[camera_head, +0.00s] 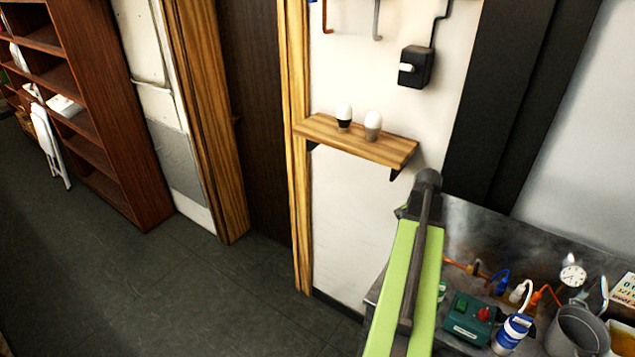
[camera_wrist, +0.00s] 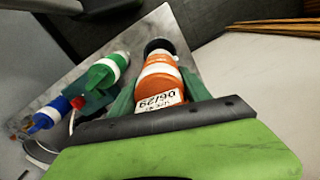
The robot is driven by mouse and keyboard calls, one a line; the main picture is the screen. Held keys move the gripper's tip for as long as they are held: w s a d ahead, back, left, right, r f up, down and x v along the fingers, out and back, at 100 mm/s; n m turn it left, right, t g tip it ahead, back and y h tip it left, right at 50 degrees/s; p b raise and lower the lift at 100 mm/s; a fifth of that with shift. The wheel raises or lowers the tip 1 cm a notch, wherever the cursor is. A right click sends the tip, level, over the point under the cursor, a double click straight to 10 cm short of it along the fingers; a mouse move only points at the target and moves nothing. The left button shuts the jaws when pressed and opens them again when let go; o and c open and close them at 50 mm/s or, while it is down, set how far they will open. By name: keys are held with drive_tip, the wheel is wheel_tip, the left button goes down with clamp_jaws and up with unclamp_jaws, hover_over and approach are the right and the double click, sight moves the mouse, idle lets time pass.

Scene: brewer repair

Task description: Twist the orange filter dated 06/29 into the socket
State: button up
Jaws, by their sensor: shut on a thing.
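The orange filter (camera_wrist: 160,80) is in the wrist view, with white bands and a white label that reads 06/29 upside down. My gripper (camera_wrist: 157,97) is shut on it, with a dark green finger on each side. A dark round part (camera_wrist: 158,45) shows at the filter's far end; I cannot tell whether it belongs to the filter. The filter appears above the grey metal bench (camera_wrist: 185,30). In the head view my arm hides the gripper and the orange filter. I cannot make out the socket for certain in either view.
A green and white filter (camera_wrist: 108,70) lies beside the held one. A wooden shelf (camera_head: 355,140) holds two bulbs.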

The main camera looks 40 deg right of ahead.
drive_tip(key=shift+f, duration=0.2)
wheel_tip(320, 180, down, 10)
drive_tip(key=b, duration=1)
drive_tip(key=shift+r, duration=0.15)
drive_tip(key=shift+f+b, duration=0.3)
drive_tip(key=shift+b, duration=0.05)
idle(0.5)
drive_tip(key=n, duration=2)
